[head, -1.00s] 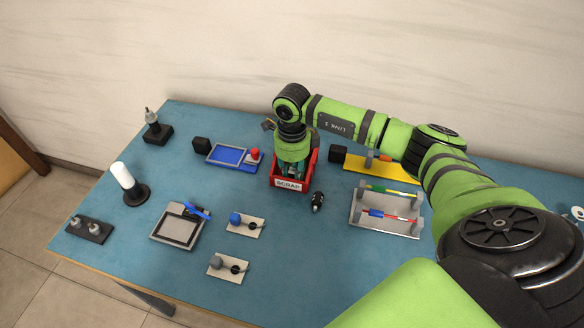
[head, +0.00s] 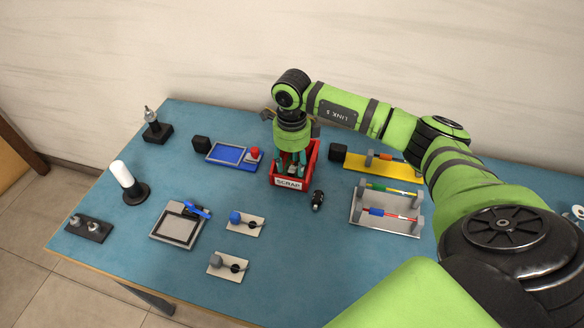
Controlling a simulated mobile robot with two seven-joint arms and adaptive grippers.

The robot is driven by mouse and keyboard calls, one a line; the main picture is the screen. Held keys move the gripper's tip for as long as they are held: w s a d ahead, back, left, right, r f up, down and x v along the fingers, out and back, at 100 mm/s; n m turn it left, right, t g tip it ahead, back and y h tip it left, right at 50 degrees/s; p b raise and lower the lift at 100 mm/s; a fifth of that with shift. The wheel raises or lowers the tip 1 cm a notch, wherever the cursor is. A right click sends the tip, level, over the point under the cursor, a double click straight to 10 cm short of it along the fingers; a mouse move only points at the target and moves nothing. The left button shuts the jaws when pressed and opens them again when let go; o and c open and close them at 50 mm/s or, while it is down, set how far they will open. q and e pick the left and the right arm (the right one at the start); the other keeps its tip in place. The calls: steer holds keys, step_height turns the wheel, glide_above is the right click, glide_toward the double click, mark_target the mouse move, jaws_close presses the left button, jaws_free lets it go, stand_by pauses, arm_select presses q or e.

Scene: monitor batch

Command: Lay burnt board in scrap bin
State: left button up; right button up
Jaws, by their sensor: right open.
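The red scrap bin (head: 289,184), labelled SCRAP, stands near the middle of the blue table. My right gripper (head: 291,165) points down over the bin, with its teal fingers spread apart within the bin's outline. Small pale and dark bits show low in the bin between the fingers; I cannot tell whether they are the burnt board. The fingers and the front wall hide much of the inside. I see no clearly burnt board elsewhere on the table. My left gripper is not in view.
A small black object (head: 317,200) lies just right of the bin. A grey rack (head: 386,221) and a yellow board (head: 395,171) are further right. Left are a blue tray (head: 229,156), a grey frame tray (head: 176,227) and two white boards with knobs (head: 246,226). The front middle is clear.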

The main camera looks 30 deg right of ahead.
mark_target(292, 170)
step_height(292, 170, up, 9)
steer(key=shift+r+b, duration=0.15)
steer(key=shift+b, duration=0.3)
